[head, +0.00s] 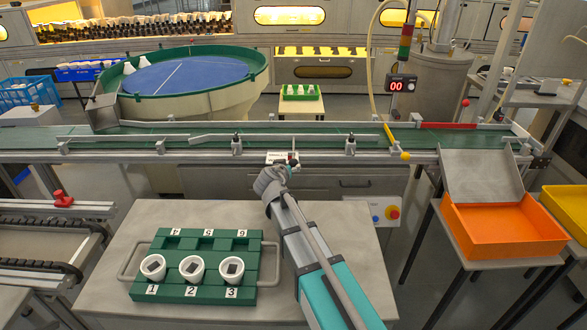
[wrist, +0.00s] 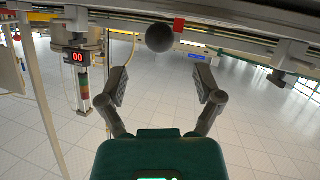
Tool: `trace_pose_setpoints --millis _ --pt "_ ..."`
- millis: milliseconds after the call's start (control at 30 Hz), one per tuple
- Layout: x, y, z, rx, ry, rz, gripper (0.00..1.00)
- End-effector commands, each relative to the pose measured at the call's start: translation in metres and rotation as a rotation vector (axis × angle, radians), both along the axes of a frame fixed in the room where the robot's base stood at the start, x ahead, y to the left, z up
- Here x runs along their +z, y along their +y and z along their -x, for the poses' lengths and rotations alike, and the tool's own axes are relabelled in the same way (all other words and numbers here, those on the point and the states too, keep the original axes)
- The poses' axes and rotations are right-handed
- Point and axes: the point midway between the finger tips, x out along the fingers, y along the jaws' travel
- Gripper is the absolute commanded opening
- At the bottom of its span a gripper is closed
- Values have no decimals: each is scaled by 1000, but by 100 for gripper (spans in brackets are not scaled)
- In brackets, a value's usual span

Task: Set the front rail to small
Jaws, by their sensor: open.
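The front rail (head: 200,155) is a long grey bar along the near side of the green conveyor, held by several upright clamps. A small white label plate (head: 277,157) sits at its middle. My gripper (head: 291,164) is at this plate, reaching up from the near side. In the wrist view my gripper (wrist: 160,78) is open, its two fingers apart with nothing between them. A dark round knob (wrist: 159,38) is just beyond the fingertips, roughly centred between them, with a small red mark (wrist: 179,25) beside it. The label's writing and the rail's setting are not readable.
A green tray (head: 205,245) with three white cups stands on the table below the conveyor. An orange bin (head: 505,228) stands at right. A rail clamp (wrist: 288,65) hangs right of the knob.

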Motion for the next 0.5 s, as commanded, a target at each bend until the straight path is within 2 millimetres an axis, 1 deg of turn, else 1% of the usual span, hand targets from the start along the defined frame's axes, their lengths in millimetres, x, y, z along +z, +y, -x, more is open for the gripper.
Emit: trace_pose_setpoints --millis 33,200,400,500 --pt "-6 -2 -13 -2 0 1 84" --pt "-15 -8 -36 -2 0 0 84" --pt "-23 -15 -56 -1 0 0 84" --pt "-25 -16 -61 -1 0 0 84"
